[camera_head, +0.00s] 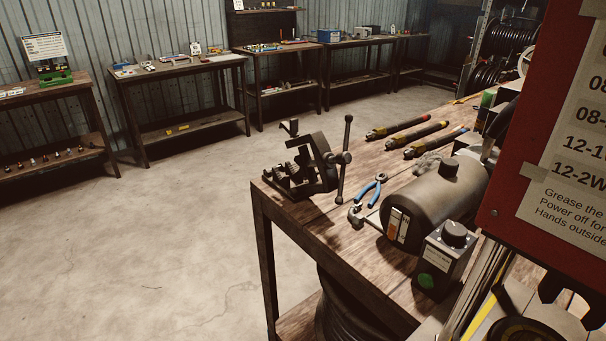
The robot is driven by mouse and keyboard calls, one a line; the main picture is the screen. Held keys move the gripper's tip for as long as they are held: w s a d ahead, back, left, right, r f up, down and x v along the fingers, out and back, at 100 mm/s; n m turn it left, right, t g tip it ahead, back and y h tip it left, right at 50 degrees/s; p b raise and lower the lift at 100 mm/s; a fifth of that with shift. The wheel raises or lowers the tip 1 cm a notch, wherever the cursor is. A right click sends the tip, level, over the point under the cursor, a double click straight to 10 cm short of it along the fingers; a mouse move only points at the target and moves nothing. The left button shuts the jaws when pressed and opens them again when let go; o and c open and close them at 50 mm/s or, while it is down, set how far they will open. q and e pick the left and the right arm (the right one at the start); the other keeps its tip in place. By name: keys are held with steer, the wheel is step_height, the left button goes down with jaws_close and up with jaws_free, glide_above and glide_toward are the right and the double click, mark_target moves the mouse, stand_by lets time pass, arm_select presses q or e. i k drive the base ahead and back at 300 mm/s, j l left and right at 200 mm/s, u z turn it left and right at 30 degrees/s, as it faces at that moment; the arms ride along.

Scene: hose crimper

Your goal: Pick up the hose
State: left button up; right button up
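No single piece is clearly the hose. Dark coiled hose (505,38) hangs on a rack at the back right, and a dark ringed coil or drum (345,318) sits under the wooden workbench (310,218). Three short dark rods with yellow bands and red or blue ends (412,135) lie side by side on the bench; I cannot tell whether they are hose pieces. Neither of my grippers can be made out.
A bench vise (303,165), blue-handled pliers (370,187), a motor (430,207) and a control box with a green button (440,262) crowd the bench. A red-framed sign (550,140) blocks the right. Open concrete floor (150,250) lies left; tables (180,70) line the wall.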

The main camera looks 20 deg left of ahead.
mark_target(419, 148)
steer(key=i+j+u, duration=0.25)
steer(key=j+u, duration=0.15)
steer(key=j, duration=0.25)
steer(key=i+j+u, duration=0.4)
steer(key=j, duration=0.15)
steer(key=i+j+u, duration=0.8)
steer(key=i+z, duration=0.15)
steer(key=i, duration=0.25)
steer(key=i+j+z, duration=0.2)
steer(key=i, duration=0.2)
steer(key=i+j+z, duration=0.15)
steer(key=i, duration=0.3)
steer(key=i+j+z, duration=0.2)
steer(key=i, duration=0.2)
steer(key=i+l+z, duration=0.25)
steer(key=z, duration=0.15)
steer(key=i+z, duration=1.55)
steer(key=i, duration=0.2)
steer(key=i+j+z, duration=0.15)
steer(key=i+z, duration=0.2)
steer(key=i, duration=0.15)
steer(key=i+j+z, duration=0.3)
steer(key=i, duration=0.2)
steer(key=i+j+z, duration=0.25)
steer(key=z, duration=0.2)
steer(key=i+j+z, duration=0.6)
steer(key=j+z, duration=0.3)
steer(key=i+j+z, duration=0.2)
steer(key=j+z, duration=0.25)
steer(key=l, duration=0.1)
